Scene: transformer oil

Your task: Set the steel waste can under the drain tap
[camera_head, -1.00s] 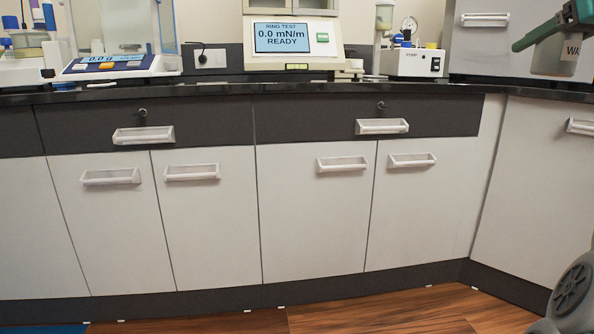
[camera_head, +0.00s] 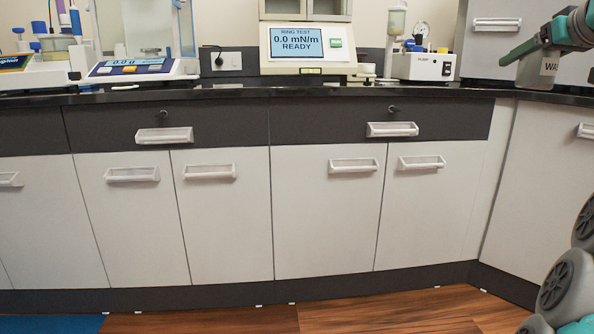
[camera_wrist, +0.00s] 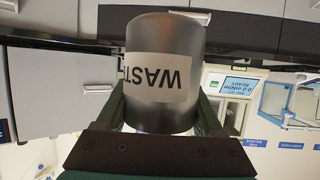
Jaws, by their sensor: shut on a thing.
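The steel waste can (camera_wrist: 162,105) is grey and cylindrical with a white WASTE label, which reads upside down in the wrist view. My gripper (camera_wrist: 160,118) is shut on it, one finger on each side. In the head view the can (camera_head: 535,71) shows at the upper right, partly cut off by my arm, with the green finger of my gripper (camera_head: 525,48) reaching across it. It is held up around counter height. The drain tap is not identifiable in these frames.
A black counter (camera_head: 230,93) runs across above white cupboards (camera_head: 325,215). On it stand a balance (camera_head: 135,68), a ring test instrument (camera_head: 305,48) and a pump box (camera_head: 425,67). A grey cabinet (camera_head: 482,50) stands at the right. The wooden floor (camera_head: 390,312) in front looks clear.

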